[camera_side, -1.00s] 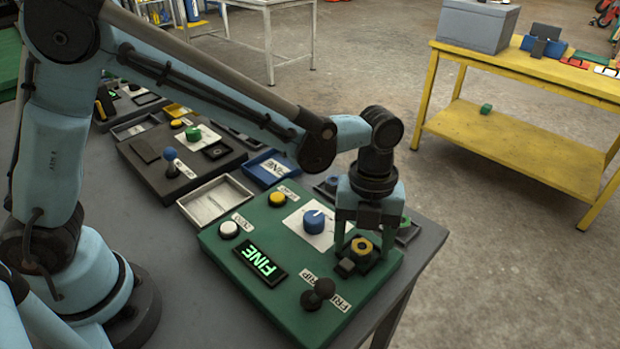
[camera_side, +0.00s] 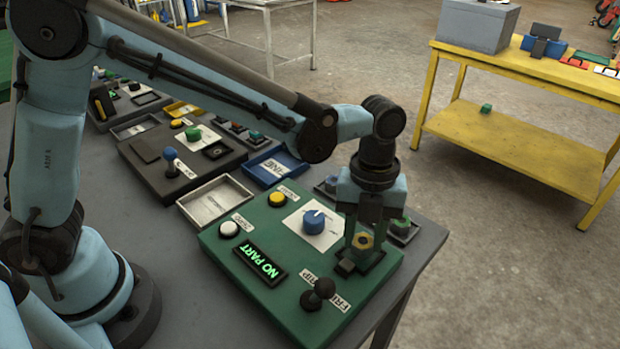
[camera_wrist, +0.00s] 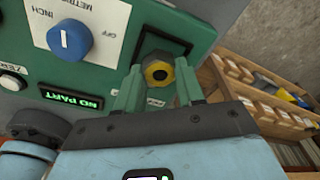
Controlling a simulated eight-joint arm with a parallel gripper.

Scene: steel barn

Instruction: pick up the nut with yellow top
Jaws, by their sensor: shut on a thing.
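The nut with yellow top (camera_side: 363,241) has a dark hole in its middle. My gripper (camera_side: 361,249) is shut on it, above the dark seat at the right end of the green gauge box (camera_side: 295,262). In the wrist view the nut (camera_wrist: 158,73) sits between the two green fingers of my gripper (camera_wrist: 157,82), in front of the dark square seat (camera_wrist: 163,45). The gap between nut and seat is hard to see. The box's display (camera_side: 260,263) reads "NO PART"; the wrist view shows the same display (camera_wrist: 72,98).
The box carries a blue knob (camera_side: 314,222), a yellow button (camera_side: 277,199), a white button (camera_side: 229,229) and a black lever (camera_side: 318,293) near my gripper. Trays and a dark gauge box (camera_side: 182,160) stand behind. A tray with a green-topped part (camera_side: 401,226) is close behind my gripper.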

